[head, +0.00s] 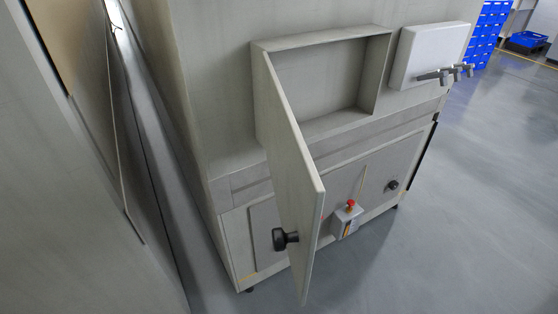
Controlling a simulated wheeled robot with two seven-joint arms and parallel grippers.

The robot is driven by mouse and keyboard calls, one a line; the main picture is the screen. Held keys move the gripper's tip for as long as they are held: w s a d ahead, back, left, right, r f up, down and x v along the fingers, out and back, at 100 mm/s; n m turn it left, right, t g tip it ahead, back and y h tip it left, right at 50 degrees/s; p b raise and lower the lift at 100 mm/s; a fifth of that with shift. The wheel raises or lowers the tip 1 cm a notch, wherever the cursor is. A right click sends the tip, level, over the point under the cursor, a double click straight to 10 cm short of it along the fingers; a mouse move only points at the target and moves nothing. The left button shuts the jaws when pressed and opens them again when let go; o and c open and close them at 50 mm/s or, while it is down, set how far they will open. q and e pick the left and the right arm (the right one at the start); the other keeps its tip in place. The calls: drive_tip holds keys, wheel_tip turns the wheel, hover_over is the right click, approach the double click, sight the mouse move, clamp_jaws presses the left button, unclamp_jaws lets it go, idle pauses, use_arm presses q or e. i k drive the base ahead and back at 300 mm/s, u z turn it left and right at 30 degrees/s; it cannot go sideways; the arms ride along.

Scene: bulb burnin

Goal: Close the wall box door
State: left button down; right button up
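The wall box (384,72) is a shallow grey box on the upper front of a grey cabinet, and its inside looks empty. Its door (290,160) is hinged on the left side of the box and stands wide open, jutting out toward me. Neither of my grippers shows in the head view.
A white box (428,52) with grey levers (445,74) is right of the wall box. A small box with a red button (350,204) and a black knob (392,185) are lower on the cabinet. Blue bins (487,30) stand far back. Open floor (470,200) lies right.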

sight(299, 190)
drive_tip(key=z, duration=0.1)
drive_tip(key=k, duration=1)
drive_tip(key=u, duration=0.3)
drive_tip(key=i, duration=0.6)
drive_tip(key=z, duration=0.4)
